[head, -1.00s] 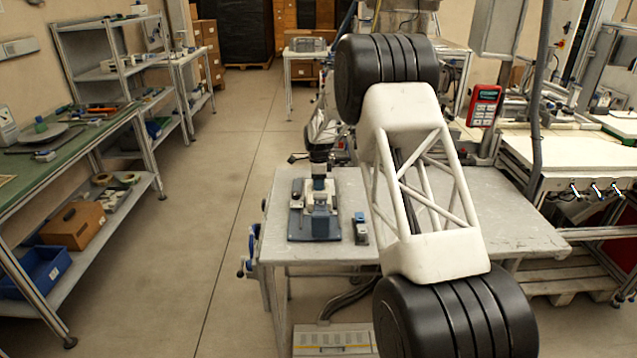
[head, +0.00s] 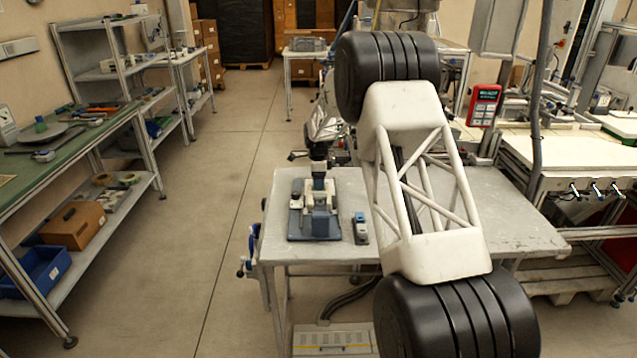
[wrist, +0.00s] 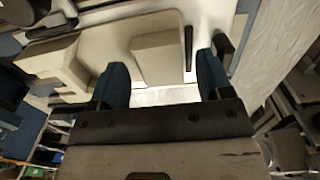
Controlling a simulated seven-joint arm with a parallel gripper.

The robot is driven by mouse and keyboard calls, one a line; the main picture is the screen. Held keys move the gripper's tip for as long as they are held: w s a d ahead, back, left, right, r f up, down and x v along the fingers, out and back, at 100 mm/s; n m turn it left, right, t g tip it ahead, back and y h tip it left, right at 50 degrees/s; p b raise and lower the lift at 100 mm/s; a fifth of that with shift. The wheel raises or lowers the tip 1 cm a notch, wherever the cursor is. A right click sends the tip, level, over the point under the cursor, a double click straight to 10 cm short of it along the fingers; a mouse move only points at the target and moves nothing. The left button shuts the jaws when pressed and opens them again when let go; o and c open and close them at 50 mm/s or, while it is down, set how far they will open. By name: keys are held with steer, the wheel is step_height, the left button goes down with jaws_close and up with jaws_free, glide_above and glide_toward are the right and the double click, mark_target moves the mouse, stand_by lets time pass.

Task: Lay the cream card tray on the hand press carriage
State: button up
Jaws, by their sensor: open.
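The hand press (head: 315,228), with a blue-grey base and pale parts, stands on the grey table in the head view. My gripper (head: 318,180) is directly over it, pointing down. In the wrist view my gripper (wrist: 162,76) has its two blue fingers wide apart, with no object clearly clamped between them. A cream, flat piece with a raised block (wrist: 158,57) shows beyond and between the fingers. I cannot tell whether this is the card tray or part of the press. The carriage is partly hidden by my gripper in the head view.
A small blue and grey device (head: 360,228) stands just right of the press. The grey table (head: 515,215) is bare toward its right side. My arm hides the table's middle. A red handheld unit (head: 484,105) is at the back right.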

step_height(320, 180, up, 11)
stand_by(0.6)
stand_by(0.3)
steer(key=shift+r, duration=0.1)
steer(key=s+d+r+n, duration=0.3)
steer(key=s+r, duration=0.3)
steer(key=s, duration=0.5)
steer(key=s+d+r+n+t, duration=0.1)
steer(key=s+d+r+n, duration=0.25)
steer(key=s+r, duration=0.5)
steer(key=s+d+r+n, duration=0.2)
steer(key=s+d+r, duration=0.2)
steer(key=s, duration=0.9)
steer(key=s+d+f+n, duration=0.1)
steer(key=s+n, duration=0.2)
steer(key=s, duration=0.9)
steer(key=s+d+f+n+t, duration=0.1)
steer(key=s+d+f+n, duration=0.1)
steer(key=s, duration=1.1)
steer(key=s+d+f+n, duration=0.2)
steer(key=s+n, duration=0.2)
steer(key=s, duration=0.9)
steer(key=shift+d+f+t, duration=0.2)
steer(key=shift+d+t, duration=0.05)
steer(key=shift+t, duration=0.05)
